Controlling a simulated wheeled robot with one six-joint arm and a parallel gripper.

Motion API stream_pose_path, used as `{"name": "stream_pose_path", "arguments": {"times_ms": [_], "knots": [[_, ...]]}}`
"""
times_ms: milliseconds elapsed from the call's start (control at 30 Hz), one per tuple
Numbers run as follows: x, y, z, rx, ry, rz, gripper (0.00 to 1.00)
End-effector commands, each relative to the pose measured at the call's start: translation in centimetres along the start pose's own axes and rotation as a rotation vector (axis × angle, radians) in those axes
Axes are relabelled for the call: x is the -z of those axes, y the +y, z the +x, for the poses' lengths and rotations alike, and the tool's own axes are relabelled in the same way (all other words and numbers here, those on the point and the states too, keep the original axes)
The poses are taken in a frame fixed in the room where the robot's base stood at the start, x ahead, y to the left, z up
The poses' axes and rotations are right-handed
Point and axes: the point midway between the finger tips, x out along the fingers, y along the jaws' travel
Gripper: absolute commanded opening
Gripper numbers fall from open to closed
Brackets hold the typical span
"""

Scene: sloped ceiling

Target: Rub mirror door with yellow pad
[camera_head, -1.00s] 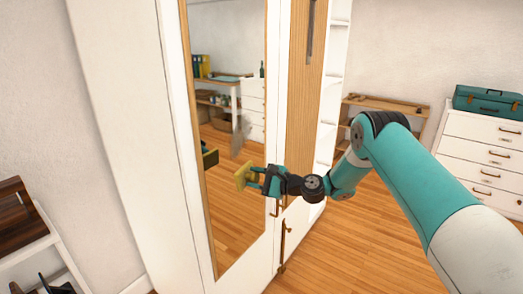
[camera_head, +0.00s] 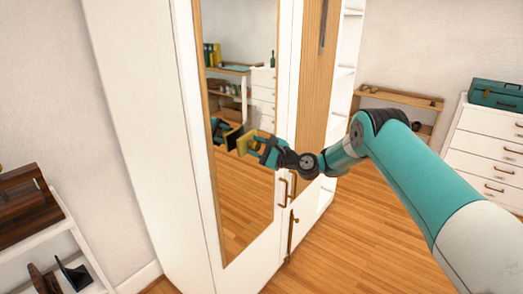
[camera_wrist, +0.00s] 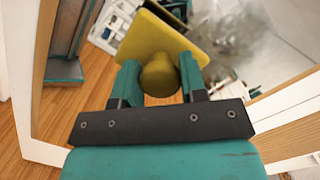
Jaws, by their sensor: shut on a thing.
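The mirror door (camera_head: 240,210) is a tall white wardrobe door with a wood-framed mirror. My gripper (camera_head: 261,147) is in front of the mirror at mid height, shut on the handle of the yellow pad (camera_head: 243,142). In the wrist view the gripper (camera_wrist: 160,82) has a finger on each side of the round yellow handle, and the square pad (camera_wrist: 150,35) faces away from me. The pad's dark reflection is right beside it; I cannot tell if pad and glass touch. A grey, mottled haze (camera_wrist: 238,35) shows right of the pad in the wrist view.
A wooden door panel (camera_head: 314,80) and brass handles (camera_head: 283,192) are right of the mirror. A white drawer unit (camera_head: 488,150) with a teal toolbox (camera_head: 495,94) stands at right. A low shelf (camera_head: 60,235) stands at left. Wooden floor (camera_head: 350,250) is clear in front.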

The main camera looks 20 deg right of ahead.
Motion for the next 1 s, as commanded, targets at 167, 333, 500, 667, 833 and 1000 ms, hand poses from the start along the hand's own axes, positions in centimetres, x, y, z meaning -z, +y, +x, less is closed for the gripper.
{"name": "stream_pose_path", "arguments": {"times_ms": [167,333,500,667,833,1000], "knots": [[0.01,-0.03,0.14,0.001,0.000,-0.001,0.20],[0.01,-0.03,0.13,0.001,0.000,-0.001,0.20],[0.01,-0.03,0.12,0.000,0.000,-0.001,0.20],[0.06,0.01,0.25,0.000,0.000,-0.002,0.20],[0.15,0.03,0.59,0.000,0.000,-0.002,0.20],[0.19,0.05,0.92,-0.001,0.000,-0.002,0.20]]}}
